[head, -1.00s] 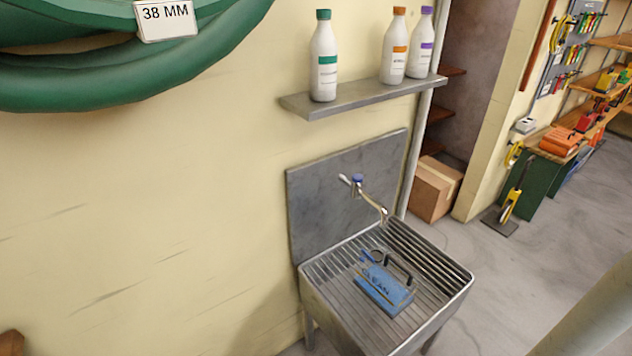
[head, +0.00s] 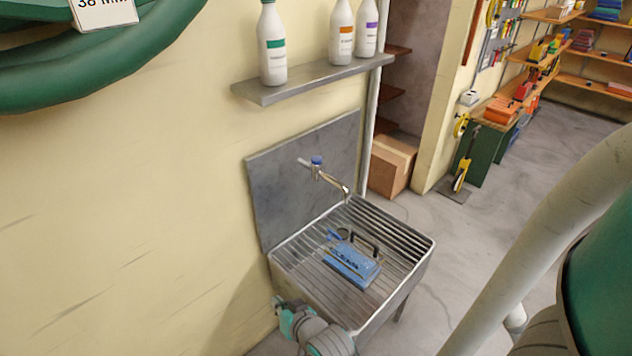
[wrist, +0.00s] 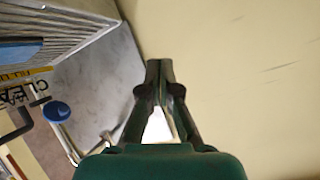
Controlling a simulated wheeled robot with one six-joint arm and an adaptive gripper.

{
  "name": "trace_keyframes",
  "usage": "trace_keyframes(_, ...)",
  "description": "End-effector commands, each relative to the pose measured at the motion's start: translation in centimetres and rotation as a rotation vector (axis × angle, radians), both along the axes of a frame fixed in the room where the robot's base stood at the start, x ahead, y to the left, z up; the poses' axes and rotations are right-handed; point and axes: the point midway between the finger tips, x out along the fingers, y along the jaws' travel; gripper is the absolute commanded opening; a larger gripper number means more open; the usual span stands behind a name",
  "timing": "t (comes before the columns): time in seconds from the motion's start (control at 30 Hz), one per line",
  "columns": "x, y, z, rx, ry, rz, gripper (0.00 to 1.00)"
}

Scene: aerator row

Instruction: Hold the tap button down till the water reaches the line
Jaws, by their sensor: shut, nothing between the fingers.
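The tap (head: 332,180) comes out of the grey splashback and has a blue button (head: 317,160) on top. The button also shows in the wrist view (wrist: 57,111), left of my gripper. A blue container (head: 352,266) with a dark handle stands in the sink below the spout. In the wrist view a yellow strip (wrist: 40,71) with partly cut-off "FILL LI" lettering shows at the left. No water level can be made out. My gripper (wrist: 160,65) is shut and empty, with its fingertips apart from the button.
The ribbed metal sink (head: 422,251) stands against the cream wall. A shelf (head: 315,80) with several bottles hangs above it. A green hose coil (head: 120,65) is at upper left. A cardboard box (head: 391,165) stands behind the sink.

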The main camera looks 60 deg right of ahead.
Motion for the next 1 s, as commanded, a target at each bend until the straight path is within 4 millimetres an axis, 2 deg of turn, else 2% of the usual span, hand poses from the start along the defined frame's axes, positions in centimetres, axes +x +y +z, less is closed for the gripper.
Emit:
trace_keyframes(0.03,1.3,-1.2,0.6,0.010,-0.002,-0.019,0.00)
trace_keyframes(0.2,4.4,-4.7,1.9,0.058,0.011,-0.077,0.00)
trace_keyframes(0.5,8.9,-11.4,5.8,0.141,0.030,-0.181,0.00)
trace_keyframes(0.77,11.5,-17.5,10.6,0.209,0.043,-0.270,0.00)
trace_keyframes(1.0,12.8,-23.1,16.1,0.270,0.053,-0.354,0.00)
